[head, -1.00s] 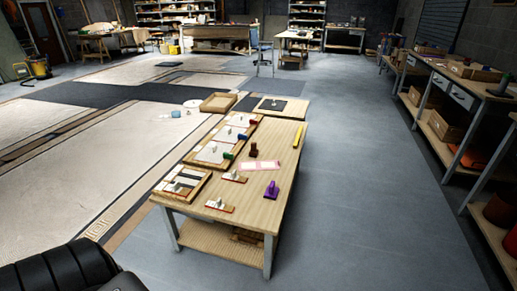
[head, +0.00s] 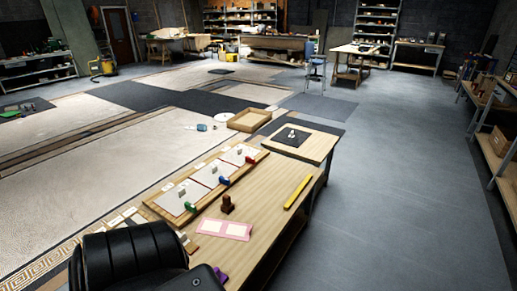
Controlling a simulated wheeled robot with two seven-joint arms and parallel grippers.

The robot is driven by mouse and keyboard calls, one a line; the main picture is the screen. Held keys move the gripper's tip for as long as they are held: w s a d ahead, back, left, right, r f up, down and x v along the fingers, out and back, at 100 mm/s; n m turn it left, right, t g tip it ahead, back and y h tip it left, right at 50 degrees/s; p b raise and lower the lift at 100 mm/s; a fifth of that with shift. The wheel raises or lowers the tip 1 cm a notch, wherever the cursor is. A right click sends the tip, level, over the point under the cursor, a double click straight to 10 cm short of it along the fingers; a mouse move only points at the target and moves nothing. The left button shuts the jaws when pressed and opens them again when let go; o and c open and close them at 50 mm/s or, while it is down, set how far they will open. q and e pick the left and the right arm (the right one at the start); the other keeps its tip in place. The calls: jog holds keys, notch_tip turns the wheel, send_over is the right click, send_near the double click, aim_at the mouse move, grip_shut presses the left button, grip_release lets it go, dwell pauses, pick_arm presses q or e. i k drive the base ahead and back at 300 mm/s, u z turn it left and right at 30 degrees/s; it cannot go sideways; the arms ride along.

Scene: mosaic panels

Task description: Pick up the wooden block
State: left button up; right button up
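A small dark brown wooden block (head: 228,204), shaped like a stamp with a knob on top, stands upright on the wooden table (head: 262,200). It is behind a pink card (head: 224,229) with two pale panels. Several small wooden pieces at the table's near left are partly hidden by my black arm, which fills the lower left. Neither gripper shows in the head view.
A framed board (head: 210,180) with green, blue and red pieces lies along the left edge. A yellow bar (head: 298,192) lies at the right. A purple piece (head: 221,276) is near the front. Open floor (head: 400,180) lies right.

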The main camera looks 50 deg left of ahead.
aim_at(227, 207)
jog(key=i, duration=1.1)
jog(key=u, duration=3.7)
